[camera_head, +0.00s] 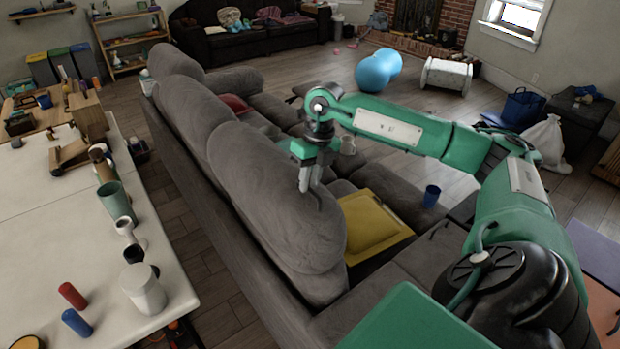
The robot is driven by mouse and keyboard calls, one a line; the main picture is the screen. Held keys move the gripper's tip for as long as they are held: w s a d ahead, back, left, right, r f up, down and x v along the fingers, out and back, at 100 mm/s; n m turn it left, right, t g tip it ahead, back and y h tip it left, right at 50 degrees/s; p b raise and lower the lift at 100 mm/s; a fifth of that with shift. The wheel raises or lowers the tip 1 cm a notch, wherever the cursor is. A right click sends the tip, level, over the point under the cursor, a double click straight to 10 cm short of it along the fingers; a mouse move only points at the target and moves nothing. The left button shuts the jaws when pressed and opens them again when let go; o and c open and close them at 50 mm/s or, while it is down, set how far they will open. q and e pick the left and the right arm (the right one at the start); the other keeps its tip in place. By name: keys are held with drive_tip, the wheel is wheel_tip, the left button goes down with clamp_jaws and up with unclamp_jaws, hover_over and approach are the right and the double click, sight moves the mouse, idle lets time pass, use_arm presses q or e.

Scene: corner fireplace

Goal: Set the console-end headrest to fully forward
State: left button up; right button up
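The long grey sofa (190,205) runs from the back left to the front centre, with a row of padded headrests along its back. The nearest headrest (265,205) is large and rounded, and leans over the seat side. I cannot tell for certain which headrest is the console-end one. My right gripper (309,186) points down in front of the upper part of the nearest headrest, on its seat side. Its fingers look close together, and I cannot tell whether they touch the fabric or are fully shut. My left gripper is out of view.
A yellow tray (371,226), a blue cup (431,196) and a light mug (348,145) are on the sofa's seat side. A white table (60,225) with cups and blocks stands left, across a strip of floor. A blue ball (376,72) lies beyond the sofa.

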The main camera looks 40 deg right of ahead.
sight(326, 190)
clamp_jaws()
